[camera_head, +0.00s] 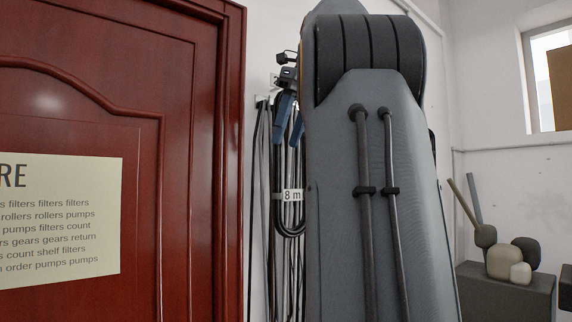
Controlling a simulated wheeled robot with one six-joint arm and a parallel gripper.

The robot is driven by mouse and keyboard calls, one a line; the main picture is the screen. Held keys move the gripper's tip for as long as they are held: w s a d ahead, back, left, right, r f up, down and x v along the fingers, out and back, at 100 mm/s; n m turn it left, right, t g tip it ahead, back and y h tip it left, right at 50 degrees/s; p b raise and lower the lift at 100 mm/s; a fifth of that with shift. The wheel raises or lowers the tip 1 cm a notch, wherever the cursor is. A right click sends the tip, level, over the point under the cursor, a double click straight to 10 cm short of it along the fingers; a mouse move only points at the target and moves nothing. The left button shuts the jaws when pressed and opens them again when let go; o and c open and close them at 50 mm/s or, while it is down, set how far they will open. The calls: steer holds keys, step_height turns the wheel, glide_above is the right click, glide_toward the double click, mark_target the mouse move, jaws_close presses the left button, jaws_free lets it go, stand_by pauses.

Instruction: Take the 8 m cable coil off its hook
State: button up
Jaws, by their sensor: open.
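The 8 m cable coil (290,229) is a dark looped cable with a white "8 m" tag (292,195). It hangs against the white wall between the red door and my large grey arm link, which hides its right side. My gripper (287,130) has two blue fingers, apart and pointing down, at the upper part of the hanging cables. Dark cable strands show near and between the fingers. I cannot tell if they touch. The coil's own hook is hidden behind my gripper and arm.
Other thin cables (257,160) hang close on the left, from a pale wall mount (261,99). The red door (190,150) and its frame are just left, with a paper notice (60,220). A dark box (507,294) with rounded objects stands at right.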

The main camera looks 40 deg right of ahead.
steer(key=p+x, duration=0.1)
steer(key=x, duration=0.6)
steer(key=shift+w+f, duration=0.2)
steer(key=shift+d, duration=0.1)
jaws_close()
